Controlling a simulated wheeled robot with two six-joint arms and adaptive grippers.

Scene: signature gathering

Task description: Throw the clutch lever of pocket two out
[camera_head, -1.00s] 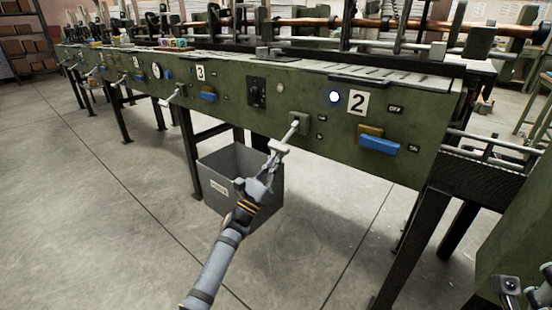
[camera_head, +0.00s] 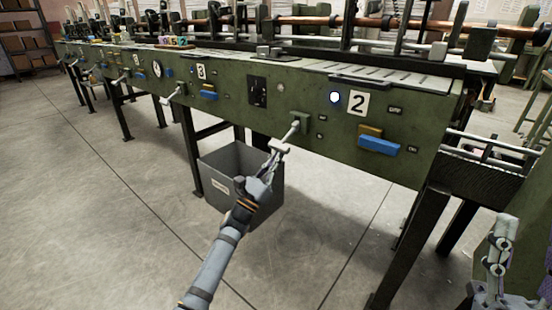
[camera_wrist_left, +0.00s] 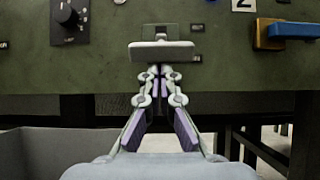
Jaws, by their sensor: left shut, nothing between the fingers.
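Pocket two's panel bears the number plate "2" (camera_head: 358,103). Its clutch lever (camera_head: 296,124) is a pale rod on the green front, slanting down and left to a crossbar handle. The handle also shows in the left wrist view (camera_wrist_left: 161,50), straight ahead of the fingers. My left gripper (camera_head: 273,160) is shut and empty, its tips just below the handle; whether they touch it I cannot tell. It also shows in the left wrist view (camera_wrist_left: 160,75). My right gripper (camera_head: 497,240) is at the lower right, away from the machine; its jaw opening is unclear.
A blue paddle (camera_head: 379,146) and a lit round button (camera_head: 335,97) are near the plate. A black rotary switch (camera_head: 258,91) is to the left. A grey bin (camera_head: 214,173) stands on the floor below. The floor in front is clear.

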